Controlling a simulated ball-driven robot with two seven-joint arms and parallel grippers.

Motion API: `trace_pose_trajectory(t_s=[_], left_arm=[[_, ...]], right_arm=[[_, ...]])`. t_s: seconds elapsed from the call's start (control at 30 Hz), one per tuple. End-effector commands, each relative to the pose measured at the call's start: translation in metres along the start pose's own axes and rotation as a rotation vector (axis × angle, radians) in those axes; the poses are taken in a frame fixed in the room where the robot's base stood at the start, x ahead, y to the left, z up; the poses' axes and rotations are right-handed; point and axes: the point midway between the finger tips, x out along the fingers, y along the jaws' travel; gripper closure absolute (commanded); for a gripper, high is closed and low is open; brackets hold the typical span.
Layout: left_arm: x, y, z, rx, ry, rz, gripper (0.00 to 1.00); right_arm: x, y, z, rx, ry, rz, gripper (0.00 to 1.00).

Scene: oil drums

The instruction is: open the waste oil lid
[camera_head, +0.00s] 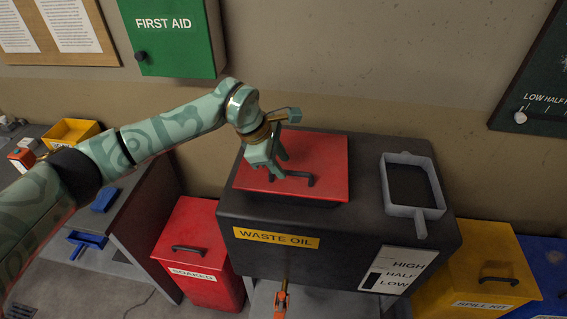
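The waste oil container is a dark box (240,222) with a yellow "WASTE OIL" label (275,238). Its red lid (325,155) lies flat on top, apparently closed, with a black bar handle (300,179) near its front edge. My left gripper (279,168) is over the left part of the lid, pointing down at the left end of the handle. Its two fingers look spread apart, with nothing visibly gripped. Whether a finger touches the handle is unclear. My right gripper is not in view.
A grey square tray (417,212) sits on the box right of the lid. A level gauge (398,270) and an orange valve handle (281,302) are at the front. A red "SOAKED" bin (205,240) stands left, a yellow spill kit bin (485,255) right. The wall is close behind.

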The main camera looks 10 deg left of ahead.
Motion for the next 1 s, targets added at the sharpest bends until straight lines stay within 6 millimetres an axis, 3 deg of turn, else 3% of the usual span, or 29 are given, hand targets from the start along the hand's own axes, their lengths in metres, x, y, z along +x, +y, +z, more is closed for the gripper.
trace_pose_trajectory(t_s=[0.2, 0.47, 0.5, 0.6, 0.63, 1.0], left_arm=[[0.020, 0.000, 0.000, 0.000, 0.000, 0.000, 0.66], [0.022, 0.000, 0.000, 0.000, 0.000, 0.000, 0.66], [0.022, 0.000, 0.000, 0.000, 0.000, 0.000, 0.68], [0.022, 0.000, 0.000, 0.000, 0.000, 0.000, 0.96], [0.022, 0.000, 0.000, 0.000, 0.000, 0.000, 1.00], [0.014, 0.006, 0.004, -0.016, 0.000, -0.032, 1.00]], right_arm=[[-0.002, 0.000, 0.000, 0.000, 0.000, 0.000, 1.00], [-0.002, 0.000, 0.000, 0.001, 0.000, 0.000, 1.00], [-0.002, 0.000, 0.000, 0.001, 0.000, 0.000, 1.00], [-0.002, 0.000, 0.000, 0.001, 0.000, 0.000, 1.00], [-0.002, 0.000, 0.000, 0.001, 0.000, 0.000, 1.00], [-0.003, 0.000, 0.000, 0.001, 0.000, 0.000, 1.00]])
